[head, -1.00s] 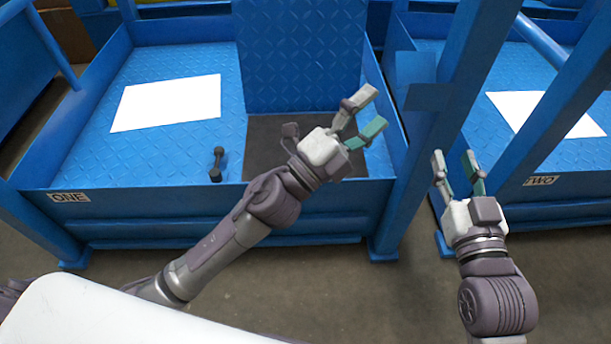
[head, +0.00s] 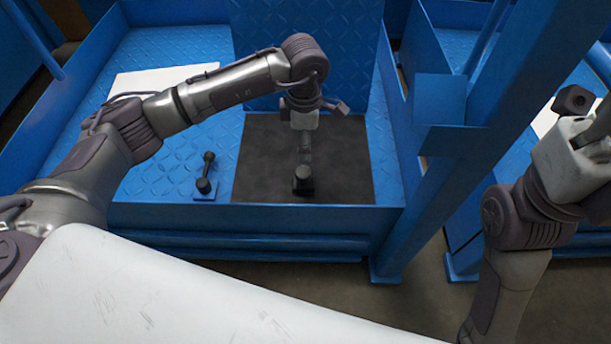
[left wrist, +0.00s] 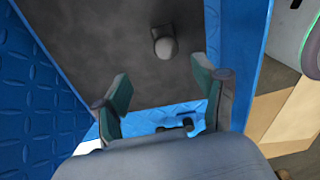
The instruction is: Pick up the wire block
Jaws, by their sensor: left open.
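My left gripper (head: 304,143) points down over the dark floor panel; in the left wrist view its two green-padded fingers (left wrist: 162,95) are apart with nothing held between them. A small dark piece with a rounded end (head: 303,181) rests on the dark panel below the gripper; it also shows in the left wrist view (left wrist: 165,44), beyond the fingertips. A dark dumbbell-shaped piece (head: 206,172) is on the blue plate to the left. I cannot tell which of the two is the wire block. My right gripper (head: 596,125) is at the right edge, partly cut off.
The dark panel (head: 350,170) lies in a blue bay with a raised front edge (head: 270,218). A blue upright panel (head: 300,35) stands behind, and a blue post (head: 440,150) to the right. A white sheet (head: 140,85) lies at the back left.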

